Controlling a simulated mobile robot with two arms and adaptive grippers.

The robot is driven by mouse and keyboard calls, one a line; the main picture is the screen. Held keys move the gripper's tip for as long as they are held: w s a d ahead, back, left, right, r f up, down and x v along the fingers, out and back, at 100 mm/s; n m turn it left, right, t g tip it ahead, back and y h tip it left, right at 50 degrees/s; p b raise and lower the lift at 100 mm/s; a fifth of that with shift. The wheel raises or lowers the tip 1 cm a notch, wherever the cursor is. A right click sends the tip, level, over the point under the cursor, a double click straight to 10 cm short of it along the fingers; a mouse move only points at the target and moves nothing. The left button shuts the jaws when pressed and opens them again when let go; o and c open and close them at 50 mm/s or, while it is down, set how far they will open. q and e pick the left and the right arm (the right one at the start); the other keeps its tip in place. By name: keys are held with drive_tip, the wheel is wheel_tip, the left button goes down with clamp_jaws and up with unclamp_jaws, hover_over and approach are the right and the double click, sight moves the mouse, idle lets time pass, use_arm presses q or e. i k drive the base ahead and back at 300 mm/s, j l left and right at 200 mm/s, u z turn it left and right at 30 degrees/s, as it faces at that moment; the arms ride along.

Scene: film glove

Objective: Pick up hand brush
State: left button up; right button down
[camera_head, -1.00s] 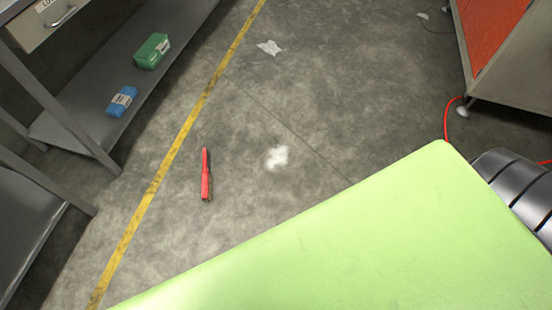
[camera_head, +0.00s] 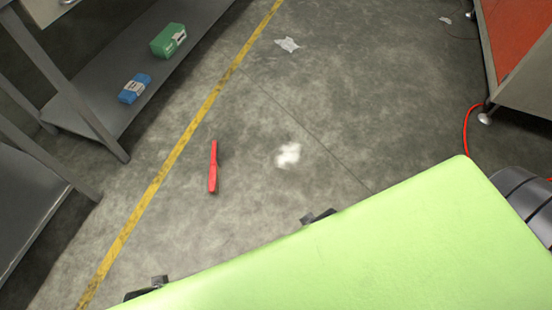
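The hand brush (camera_head: 213,168) is a thin red shape lying alone on the grey concrete floor, right of the yellow line. Its length runs roughly up and down the picture, and nothing touches it. Two small dark parts, one (camera_head: 318,217) at centre and one (camera_head: 148,288) at lower left, stick out past the edge of a large pale green surface (camera_head: 340,255). They may be parts of my grippers, but I cannot tell which, nor how their fingers stand. Both are apart from the brush.
A white patch (camera_head: 288,155) lies right of the brush, and a crumpled white scrap (camera_head: 287,45) lies farther off. A shelf at left holds a green box (camera_head: 168,41) and a blue pack (camera_head: 135,88). A red cable (camera_head: 467,130) runs by a cabinet at right. The floor around the brush is clear.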

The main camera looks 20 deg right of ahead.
sight(213, 171)
drive_tip(key=i+j+z, duration=0.55)
drive_tip(key=i+j, duration=0.25)
drive_tip(key=i, duration=0.05)
